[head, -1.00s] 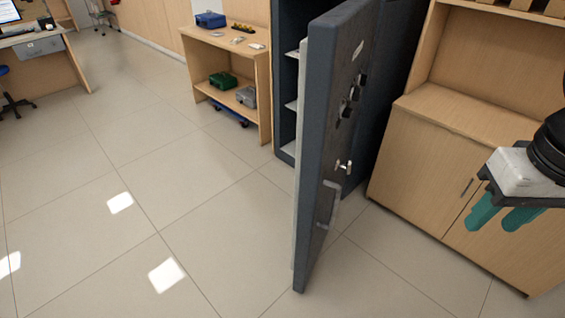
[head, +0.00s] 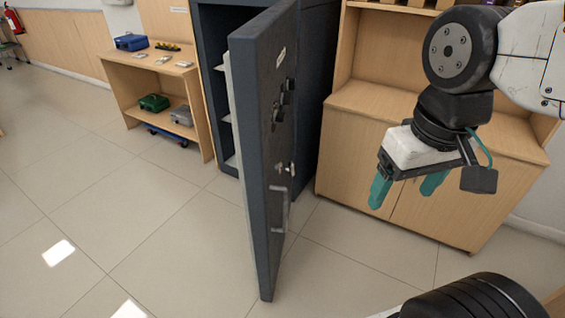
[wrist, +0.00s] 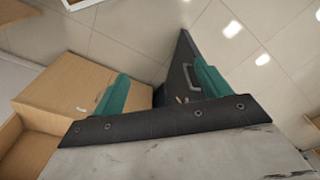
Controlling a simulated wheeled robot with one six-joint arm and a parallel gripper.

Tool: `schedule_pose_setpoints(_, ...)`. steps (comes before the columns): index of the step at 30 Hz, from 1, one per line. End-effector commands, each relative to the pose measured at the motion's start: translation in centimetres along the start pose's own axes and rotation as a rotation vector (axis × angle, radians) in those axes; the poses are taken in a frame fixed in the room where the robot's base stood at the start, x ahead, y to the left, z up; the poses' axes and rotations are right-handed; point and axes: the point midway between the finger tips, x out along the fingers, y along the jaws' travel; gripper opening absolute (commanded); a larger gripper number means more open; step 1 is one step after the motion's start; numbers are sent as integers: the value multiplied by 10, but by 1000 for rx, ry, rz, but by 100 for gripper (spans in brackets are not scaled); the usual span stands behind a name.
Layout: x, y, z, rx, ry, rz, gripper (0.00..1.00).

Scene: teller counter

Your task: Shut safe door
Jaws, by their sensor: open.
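The safe door (head: 264,150) is dark grey-blue and stands wide open, swung out toward me from the safe (head: 318,70). Its outer face, with dials, a small handle and a long pull handle (head: 279,210), faces right. White shelves show inside the safe, left of the door. My gripper (head: 407,190) has teal fingers, is open and empty, and hangs to the right of the door, apart from it. In the wrist view the door (wrist: 183,65) and its pull handle (wrist: 192,78) show beyond the fingers, near the right one.
A wooden cabinet (head: 350,160) stands right of the safe, behind my gripper. A wooden shelf unit (head: 203,120) stands left of the safe, with a blue box (head: 131,42), a green box (head: 153,103) and a grey box (head: 182,116). The tiled floor at left is clear.

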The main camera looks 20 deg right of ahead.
Motion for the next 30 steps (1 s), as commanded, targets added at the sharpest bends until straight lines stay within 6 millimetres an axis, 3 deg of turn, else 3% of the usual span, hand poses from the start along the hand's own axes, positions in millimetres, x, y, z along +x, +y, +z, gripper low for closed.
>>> schedule_pose_setpoints(1, 0, 0, 0, 0, 0, 0, 65)
schedule_pose_setpoints(8, 20, 9, -6, 50, -106, 3, 1)
schedule_pose_setpoints(15, 65, 14, -26, 177, -353, -79, 0)
schedule_pose_setpoints(30, 168, -8, -73, 598, -829, -475, 0)
